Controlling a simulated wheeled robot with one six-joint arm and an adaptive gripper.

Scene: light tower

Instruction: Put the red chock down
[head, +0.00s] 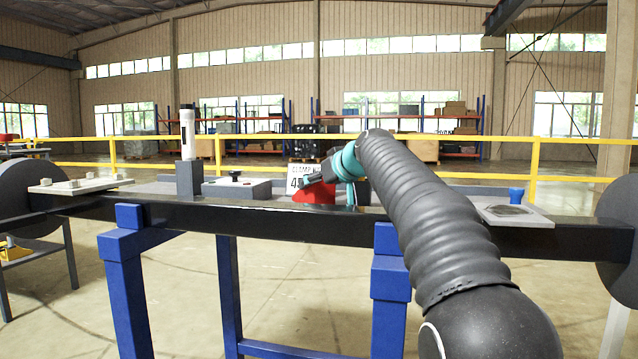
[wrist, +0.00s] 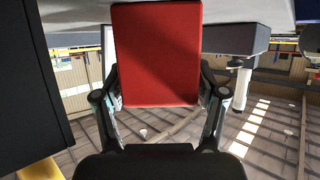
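The red chock (head: 318,193) is at the middle of the long dark bench (head: 300,213), partly covered by my gripper. My gripper (head: 308,181) is shut on the chock, reaching it from the right. In the wrist view the chock (wrist: 157,55) fills the space between my two fingers, one on each side of it. I cannot tell whether its underside touches the bench. A white sign (head: 297,172) reading "CLAMP" and "45" stands right behind it and is partly hidden.
A grey box with a black knob (head: 235,176) sits left of the chock. A white cylinder (head: 187,133) stands upright in a dark block further left. A pale plate (head: 80,186) lies at far left.

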